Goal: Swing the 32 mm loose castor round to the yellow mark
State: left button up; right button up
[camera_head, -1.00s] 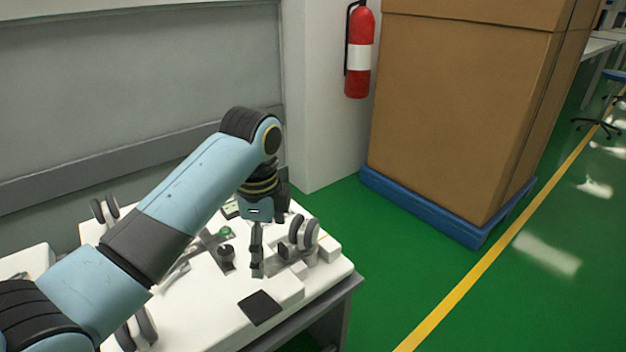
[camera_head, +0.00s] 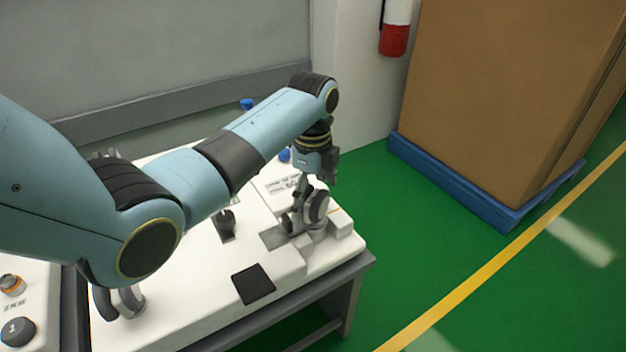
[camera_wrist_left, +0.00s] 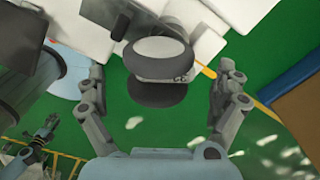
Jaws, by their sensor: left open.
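A castor (camera_head: 319,206) with twin grey wheels stands at the right end of the white cart top, on a light round base. My left gripper (camera_head: 303,192) is at this castor from above, partly hidden by its own wrist. In the left wrist view the castor (camera_wrist_left: 157,58) lies between the two spread fingers of my left gripper (camera_wrist_left: 163,78), with a gap on each side. A short yellow strip shows beside the castor in that view; I cannot tell if it is the mark. A small grey jointed part at lower left there may be my right gripper (camera_wrist_left: 45,130).
Another castor (camera_head: 122,301) stands at the cart's front left corner. A dark square pad (camera_head: 253,284) and a black knob (camera_head: 225,222) are on the white top (camera_head: 200,300). A big carton (camera_head: 500,100) on a blue pallet (camera_head: 450,180) stands right, across green floor.

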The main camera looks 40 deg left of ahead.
pick_arm(q)
jog(key=shift+f, duration=0.8)
jog(key=shift+c, duration=1.7)
jog(key=c, duration=1.4)
jog(key=shift+d+r+n+p, duration=0.15)
jog(key=shift+n+p, duration=0.75)
jog(key=shift+n, duration=0.4)
jog(key=shift+c, duration=0.2)
jog(key=shift+d+n+p, duration=0.1)
jog(key=shift+n+p, duration=0.5)
jog(key=shift+n, duration=0.7)
pick_arm(e)
jog(key=r, duration=0.1)
jog(key=w+r, duration=0.1)
jog(key=r, duration=0.1)
jog(key=shift+w+d, duration=0.1)
jog(key=shift+w, duration=0.05)
pick_arm(q)
jog(key=shift+f, duration=0.2)
